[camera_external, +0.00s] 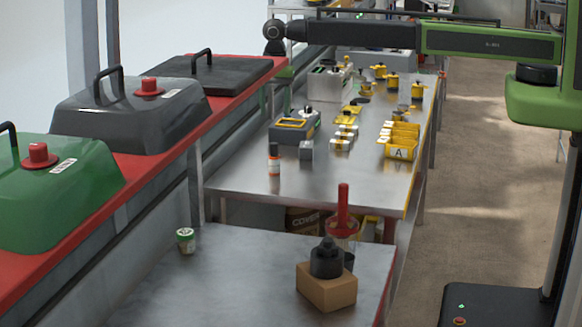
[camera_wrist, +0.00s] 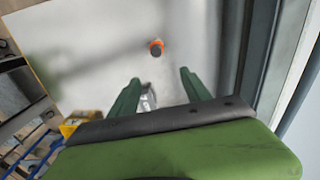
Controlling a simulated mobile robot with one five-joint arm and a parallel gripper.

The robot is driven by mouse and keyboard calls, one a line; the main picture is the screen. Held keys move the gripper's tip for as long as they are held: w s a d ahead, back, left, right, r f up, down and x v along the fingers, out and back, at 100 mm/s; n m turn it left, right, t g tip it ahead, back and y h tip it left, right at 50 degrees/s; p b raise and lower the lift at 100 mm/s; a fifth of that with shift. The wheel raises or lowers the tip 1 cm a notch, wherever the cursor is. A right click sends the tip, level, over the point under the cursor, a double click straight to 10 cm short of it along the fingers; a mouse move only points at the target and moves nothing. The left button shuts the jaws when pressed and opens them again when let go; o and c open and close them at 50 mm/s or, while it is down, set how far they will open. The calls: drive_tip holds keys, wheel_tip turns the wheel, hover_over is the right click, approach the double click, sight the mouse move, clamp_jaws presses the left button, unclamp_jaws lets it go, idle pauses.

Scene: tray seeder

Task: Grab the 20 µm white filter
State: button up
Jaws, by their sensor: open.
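Several small white and yellow pieces (camera_external: 343,138) lie in a row mid-bench in the external view. They may be the filters, but no 20 µm marking is legible. My gripper (camera_wrist: 160,76) is open, its two green fingers apart with nothing held. In the wrist view, a small orange bottle with a dark cap (camera_wrist: 156,48) stands beyond the fingertips, and a small grey metal block (camera_wrist: 148,98) shows partly between the fingers.
The bottle (camera_external: 274,163) stands at the bench's left, near the grey block (camera_external: 306,150) and a grey-yellow device (camera_external: 294,127). Yellow bins (camera_external: 401,149), one marked A, stand right. A near table (camera_external: 230,285) holds a brown block (camera_external: 327,291).

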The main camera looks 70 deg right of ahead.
sight(275, 156)
drive_tip(key=f+b, duration=0.5)
drive_tip(key=b, duration=0.1)
drive_tip(key=a+f+b, duration=0.1)
drive_tip(key=f+b, duration=0.4)
drive_tip(key=f, duration=0.1)
drive_tip(key=a+f+b, duration=0.1)
drive_tip(key=f+b, duration=0.5)
drive_tip(key=shift+s+a+b, duration=0.25)
drive_tip(key=shift+b, duration=0.1)
drive_tip(key=shift+r, duration=0.2)
drive_tip(key=shift+c, duration=0.3)
clamp_jaws()
